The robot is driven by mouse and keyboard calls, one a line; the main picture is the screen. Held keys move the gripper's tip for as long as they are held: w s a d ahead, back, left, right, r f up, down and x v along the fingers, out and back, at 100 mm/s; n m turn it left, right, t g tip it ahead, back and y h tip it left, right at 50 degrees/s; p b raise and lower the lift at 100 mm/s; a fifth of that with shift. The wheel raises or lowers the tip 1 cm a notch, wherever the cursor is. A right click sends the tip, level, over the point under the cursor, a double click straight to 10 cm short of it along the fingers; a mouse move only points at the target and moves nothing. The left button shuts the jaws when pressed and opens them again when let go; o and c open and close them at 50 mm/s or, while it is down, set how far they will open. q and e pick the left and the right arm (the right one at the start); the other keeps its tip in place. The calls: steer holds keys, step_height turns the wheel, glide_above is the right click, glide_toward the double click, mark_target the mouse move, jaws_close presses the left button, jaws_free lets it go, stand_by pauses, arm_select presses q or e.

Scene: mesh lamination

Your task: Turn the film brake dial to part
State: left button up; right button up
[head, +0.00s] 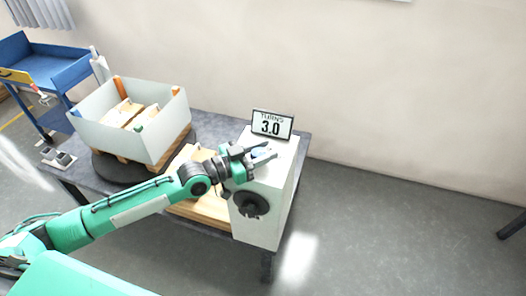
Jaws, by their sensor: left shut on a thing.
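A white box-shaped machine (272,215) stands at the right end of the table. My right gripper is not in view.
A pale open box (172,112) with wooden pieces stands on a pallet and dark round turntable on the grey table (212,125). Boards lie left of the machine. A blue cart (52,73) stands at the left.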

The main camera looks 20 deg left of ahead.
arm_select(q)
steer(key=shift+r, duration=0.15)
steer(key=o, duration=1)
steer(key=shift+a, duration=0.1)
steer(key=shift+s+a, duration=0.2)
steer(key=shift+s, duration=0.05)
steer(key=b+v, duration=0.1)
steer(key=v, duration=1.2)
steer(key=shift+b, duration=0.35)
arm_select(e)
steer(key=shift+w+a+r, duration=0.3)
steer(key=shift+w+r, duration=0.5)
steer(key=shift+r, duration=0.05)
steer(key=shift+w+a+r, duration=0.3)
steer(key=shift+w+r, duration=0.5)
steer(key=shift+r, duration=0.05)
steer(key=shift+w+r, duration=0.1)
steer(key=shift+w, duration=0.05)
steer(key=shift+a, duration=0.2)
